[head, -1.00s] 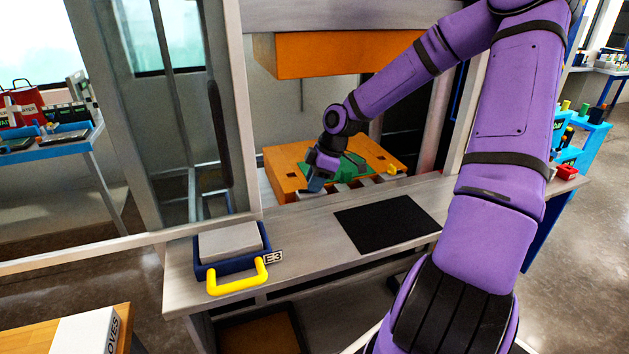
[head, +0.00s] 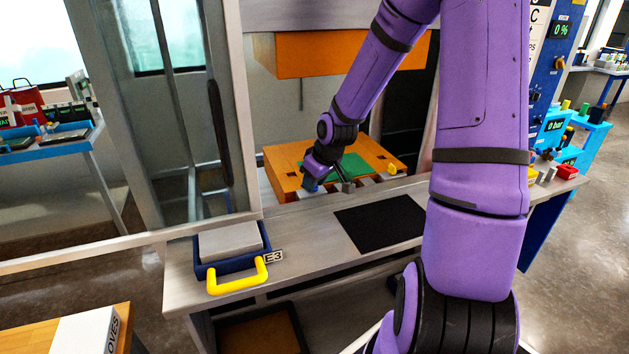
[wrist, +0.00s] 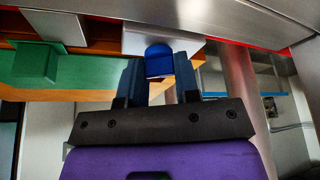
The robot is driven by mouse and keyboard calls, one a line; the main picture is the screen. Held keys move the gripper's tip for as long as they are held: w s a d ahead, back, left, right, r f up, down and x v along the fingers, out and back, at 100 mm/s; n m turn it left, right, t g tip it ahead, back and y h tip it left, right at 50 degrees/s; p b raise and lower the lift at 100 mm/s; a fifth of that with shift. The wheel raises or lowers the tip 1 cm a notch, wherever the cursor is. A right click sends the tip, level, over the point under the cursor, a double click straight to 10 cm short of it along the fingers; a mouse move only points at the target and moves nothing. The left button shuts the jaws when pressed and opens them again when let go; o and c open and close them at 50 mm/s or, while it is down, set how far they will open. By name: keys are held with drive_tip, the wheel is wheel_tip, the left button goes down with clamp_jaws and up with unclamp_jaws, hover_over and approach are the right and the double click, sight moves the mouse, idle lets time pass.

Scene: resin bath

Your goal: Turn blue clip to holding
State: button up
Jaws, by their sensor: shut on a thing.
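The blue clip (wrist: 158,60) shows in the wrist view as a small rounded blue block against a white block (wrist: 188,46). My gripper (wrist: 158,72) has its two dark blue fingers on either side of the clip and is shut on it. In the head view my gripper (head: 311,182) is low at the front left edge of the lower orange block (head: 282,161). There the arm and fingers hide most of the clip, so its turn angle cannot be told. A green sheet (head: 350,163) lies on the orange block.
An upper orange block (head: 340,55) hangs above the lower one. A black mat (head: 385,223) lies on the bench. A blue tray (head: 205,271) with a yellow handle (head: 238,284) stands at left. A frame post is left of the opening.

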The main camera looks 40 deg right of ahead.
drive_tip(key=shift+a+m+h, duration=0.1)
drive_tip(key=shift+m+h, duration=0.4)
drive_tip(key=shift+m, duration=0.75)
drive_tip(key=shift+a+m+h, duration=0.1)
drive_tip(key=shift+m+h, duration=0.4)
drive_tip(key=shift+m, duration=0.75)
drive_tip(key=shift+d+m, duration=0.1)
drive_tip(key=shift+m, duration=0.3)
drive_tip(key=o, duration=0.9)
drive_tip(key=shift+v, duration=5.35)
